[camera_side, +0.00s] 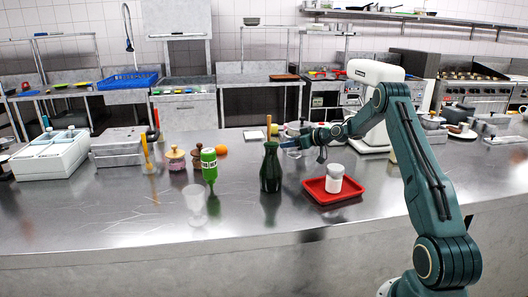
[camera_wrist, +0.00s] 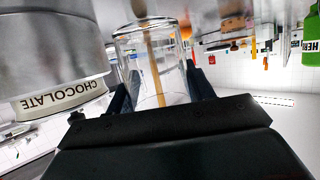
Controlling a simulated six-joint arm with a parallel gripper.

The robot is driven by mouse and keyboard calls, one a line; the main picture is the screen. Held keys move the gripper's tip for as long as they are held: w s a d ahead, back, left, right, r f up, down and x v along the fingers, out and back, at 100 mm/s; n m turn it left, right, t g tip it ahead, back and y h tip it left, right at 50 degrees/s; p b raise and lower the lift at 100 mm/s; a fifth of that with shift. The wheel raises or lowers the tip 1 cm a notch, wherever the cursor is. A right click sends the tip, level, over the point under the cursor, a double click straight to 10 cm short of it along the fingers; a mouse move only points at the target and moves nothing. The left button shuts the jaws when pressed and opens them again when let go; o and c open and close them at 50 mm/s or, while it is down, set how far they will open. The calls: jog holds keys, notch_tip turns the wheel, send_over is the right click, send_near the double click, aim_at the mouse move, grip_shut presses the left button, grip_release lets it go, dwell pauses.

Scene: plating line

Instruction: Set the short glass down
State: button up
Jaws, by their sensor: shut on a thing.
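My gripper (camera_side: 288,143) is behind the dark green bottle in the side view, above the counter. In the wrist view, which is upside down, my gripper (camera_wrist: 156,88) has one finger on each side of the short glass (camera_wrist: 152,62) and is shut on it. The glass is clear and looks empty; a wooden stick shows through it. In the side view the held glass is mostly hidden or too faint to make out. Another clear glass (camera_side: 195,205) stands on the counter at the front left.
The dark bottle (camera_side: 270,168) stands close to my gripper. Right of it, a red tray (camera_side: 316,190) holds a white jar (camera_side: 334,178). A container labelled CHOCOLATE (camera_wrist: 55,98) is close beside the glass. A green bottle (camera_side: 209,165) stands left. The front left counter (camera_side: 120,215) is mostly clear.

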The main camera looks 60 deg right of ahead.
aim_at(291, 152)
jog(key=shift+f, duration=2.1)
jog(key=shift+f, duration=0.1)
jog(key=o, duration=1.2)
jog(key=shift+f, duration=0.1)
jog(key=shift+c, duration=0.2)
jog(key=shift+r, duration=0.2)
jog(key=shift+v, duration=3.75)
jog(key=shift+w+r, duration=0.1)
